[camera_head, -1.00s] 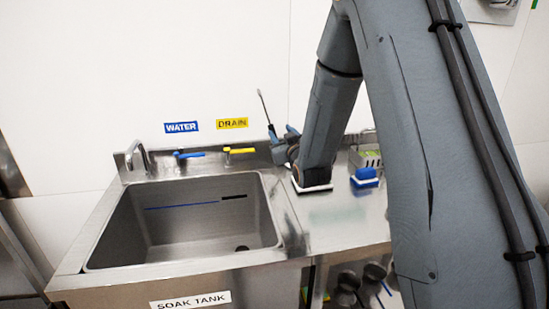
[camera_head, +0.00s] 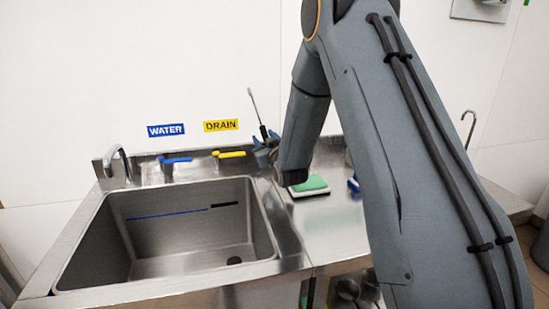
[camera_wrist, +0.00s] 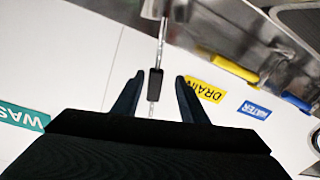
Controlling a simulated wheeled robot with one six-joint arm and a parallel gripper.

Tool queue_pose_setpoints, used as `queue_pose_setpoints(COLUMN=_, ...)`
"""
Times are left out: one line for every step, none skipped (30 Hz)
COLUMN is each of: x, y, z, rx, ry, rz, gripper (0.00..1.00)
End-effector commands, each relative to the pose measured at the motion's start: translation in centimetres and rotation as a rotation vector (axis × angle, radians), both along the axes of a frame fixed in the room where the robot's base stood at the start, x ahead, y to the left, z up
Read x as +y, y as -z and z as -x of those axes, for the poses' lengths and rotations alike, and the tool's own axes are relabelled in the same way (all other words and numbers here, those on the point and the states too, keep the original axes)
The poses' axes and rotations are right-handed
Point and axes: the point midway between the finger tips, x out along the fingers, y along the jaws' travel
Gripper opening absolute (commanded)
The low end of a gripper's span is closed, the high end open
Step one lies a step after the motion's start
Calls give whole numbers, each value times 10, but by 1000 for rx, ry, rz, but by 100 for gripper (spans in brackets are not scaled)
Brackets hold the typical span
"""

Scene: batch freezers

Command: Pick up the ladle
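A thin rod-like utensil, which I take for the ladle, shows in the head view (camera_head: 257,108) as a slim tilted shaft beside my gripper (camera_head: 268,150). In the wrist view the ladle's dark handle (camera_wrist: 155,85) lies between the two fingers of my gripper (camera_wrist: 159,76), with a visible gap on both sides. The fingers are apart and hold nothing. The metal shaft runs past the handle towards the top of the wrist view.
The soak tank sink (camera_head: 260,215) is left of my arm, with a tap (camera_head: 118,160), a blue lever (camera_head: 175,160) and a yellow lever (camera_head: 230,154) behind. A green-topped pad (camera_head: 310,185) lies on the steel counter by my wrist. The white wall is close behind.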

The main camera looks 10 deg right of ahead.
Motion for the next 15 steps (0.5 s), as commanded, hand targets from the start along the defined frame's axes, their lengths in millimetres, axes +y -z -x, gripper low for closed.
queue_pose_setpoints(x=0, y=0, z=-4, rx=0, ry=0, rz=0, gripper=39)
queue_pose_setpoints(x=0, y=0, z=-5, rx=1, ry=1, rz=0, gripper=39)
queue_pose_setpoints(x=-1, y=0, z=-7, rx=2, ry=1, rz=0, gripper=39)
queue_pose_setpoints(x=-1, y=1, z=-8, rx=2, ry=1, rz=0, gripper=39)
queue_pose_setpoints(x=-2, y=1, z=-10, rx=2, ry=3, rz=0, gripper=39)
queue_pose_setpoints(x=-3, y=0, z=-13, rx=1, ry=3, rz=0, gripper=39)
queue_pose_setpoints(x=-4, y=0, z=-17, rx=1, ry=4, rz=0, gripper=39)
queue_pose_setpoints(x=-5, y=0, z=-20, rx=1, ry=4, rz=0, gripper=39)
queue_pose_setpoints(x=-6, y=0, z=-26, rx=1, ry=5, rz=0, gripper=39)
queue_pose_setpoints(x=-7, y=0, z=-30, rx=1, ry=5, rz=0, gripper=39)
queue_pose_setpoints(x=-8, y=1, z=-34, rx=2, ry=6, rz=0, gripper=39)
queue_pose_setpoints(x=-9, y=0, z=-39, rx=1, ry=7, rz=0, gripper=39)
queue_pose_setpoints(x=-8, y=0, z=-44, rx=0, ry=6, rz=0, gripper=39)
queue_pose_setpoints(x=-7, y=1, z=-47, rx=-1, ry=6, rz=0, gripper=39)
queue_pose_setpoints(x=-7, y=1, z=-51, rx=1, ry=5, rz=0, gripper=39)
